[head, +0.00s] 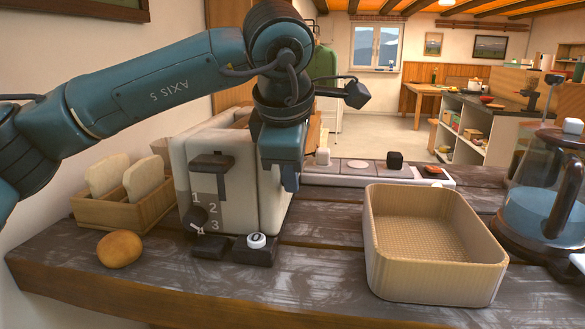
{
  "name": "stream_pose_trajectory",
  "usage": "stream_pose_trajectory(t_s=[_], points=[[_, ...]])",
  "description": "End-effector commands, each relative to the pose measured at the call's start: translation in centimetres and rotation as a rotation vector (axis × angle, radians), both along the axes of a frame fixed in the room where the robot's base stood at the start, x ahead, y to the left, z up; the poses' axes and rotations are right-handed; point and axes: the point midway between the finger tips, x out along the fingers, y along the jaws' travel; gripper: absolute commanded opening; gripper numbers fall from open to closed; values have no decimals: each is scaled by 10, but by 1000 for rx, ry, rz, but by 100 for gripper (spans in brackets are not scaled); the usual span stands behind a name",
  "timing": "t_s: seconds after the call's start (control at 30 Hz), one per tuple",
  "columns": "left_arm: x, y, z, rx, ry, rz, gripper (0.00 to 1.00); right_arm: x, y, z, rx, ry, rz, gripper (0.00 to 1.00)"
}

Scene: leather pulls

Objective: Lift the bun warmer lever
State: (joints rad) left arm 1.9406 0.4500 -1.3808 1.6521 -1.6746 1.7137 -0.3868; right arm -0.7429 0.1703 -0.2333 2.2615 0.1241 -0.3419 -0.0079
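A cream toaster (232,200) stands on the dark wooden counter. Its front has a dark lever (212,163) high up, a dark knob (195,220) beside the numbers 1, 2 and 3, and a dark tab (210,247) low down. No label shows which of these is the bun warmer lever. My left gripper (290,182) points down beside the toaster's right side, apart from the dark lever. Its fingers are seen edge-on and partly hidden, so their opening is unclear. My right gripper is not in view.
A wooden rack (140,212) holds bread slices, left of the toaster. A bun (119,249) lies in front of it. A white-topped button block (256,242) sits at the toaster's foot. An empty tan basket (383,272) and a glass kettle (540,190) stand to the right.

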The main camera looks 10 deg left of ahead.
Motion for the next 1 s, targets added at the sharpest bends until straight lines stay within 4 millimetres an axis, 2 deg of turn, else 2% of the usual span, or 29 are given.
stream_pose_trajectory(t_s=[0.03,0.27,0.57,0.77,1.0], points=[[0,0,0,0,0,0,32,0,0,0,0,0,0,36],[0,0,0,0,0,0,51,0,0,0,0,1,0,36],[-1,0,3,-1,-1,0,51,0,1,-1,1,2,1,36],[-15,0,30,-2,-4,-1,51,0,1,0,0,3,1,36],[-41,-1,79,-1,-4,0,51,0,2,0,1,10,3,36]])
